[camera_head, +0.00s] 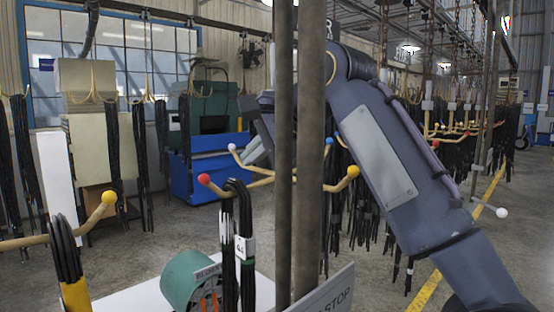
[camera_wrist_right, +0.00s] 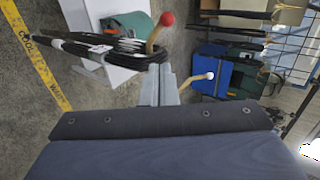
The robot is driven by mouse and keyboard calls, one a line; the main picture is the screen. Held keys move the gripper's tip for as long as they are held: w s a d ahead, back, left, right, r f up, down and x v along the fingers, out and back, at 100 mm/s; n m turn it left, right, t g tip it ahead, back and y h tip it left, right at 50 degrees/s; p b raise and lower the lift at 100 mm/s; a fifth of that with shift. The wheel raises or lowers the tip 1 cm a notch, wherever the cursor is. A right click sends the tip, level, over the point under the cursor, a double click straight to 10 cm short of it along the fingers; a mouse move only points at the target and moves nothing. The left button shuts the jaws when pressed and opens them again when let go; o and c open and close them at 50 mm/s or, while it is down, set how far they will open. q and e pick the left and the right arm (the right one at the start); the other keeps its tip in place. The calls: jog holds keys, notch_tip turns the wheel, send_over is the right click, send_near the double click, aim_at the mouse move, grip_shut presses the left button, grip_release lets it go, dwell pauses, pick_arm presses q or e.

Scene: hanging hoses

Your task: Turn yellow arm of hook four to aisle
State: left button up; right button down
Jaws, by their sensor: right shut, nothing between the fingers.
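A hook on a brown pole (camera_head: 309,120) has tan arms with coloured balls. Its yellow-tipped arm (camera_head: 353,172) points right, and a red ball (camera_head: 204,179) and a white ball (camera_head: 232,147) are at its left. Black hoses (camera_head: 238,245) hang on the red-tipped arm. My right gripper (camera_head: 256,150) is shut and empty, beside the white-tipped arm and partly hidden by poles. In the wrist view the gripper (camera_wrist_right: 160,80) is between the red ball (camera_wrist_right: 167,18) and the white ball (camera_wrist_right: 210,76). The hook's number cannot be read.
Another yellow-tipped arm (camera_head: 108,198) with hoses is at the left front. A green drum (camera_head: 190,280) stands below the hook. More hose-laden hooks (camera_head: 450,130) line the right. A yellow floor line (camera_head: 430,288) runs along the open floor. A blue bin (camera_head: 205,175) is behind.

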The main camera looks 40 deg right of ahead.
jog(key=shift+s+d+r, duration=0.55)
jog(key=shift+d+r, duration=0.15)
jog(key=shift+r, duration=1.55)
jog(key=s+d+b, duration=0.1)
jog(key=s, duration=1.1)
jog(key=shift+d, duration=0.1)
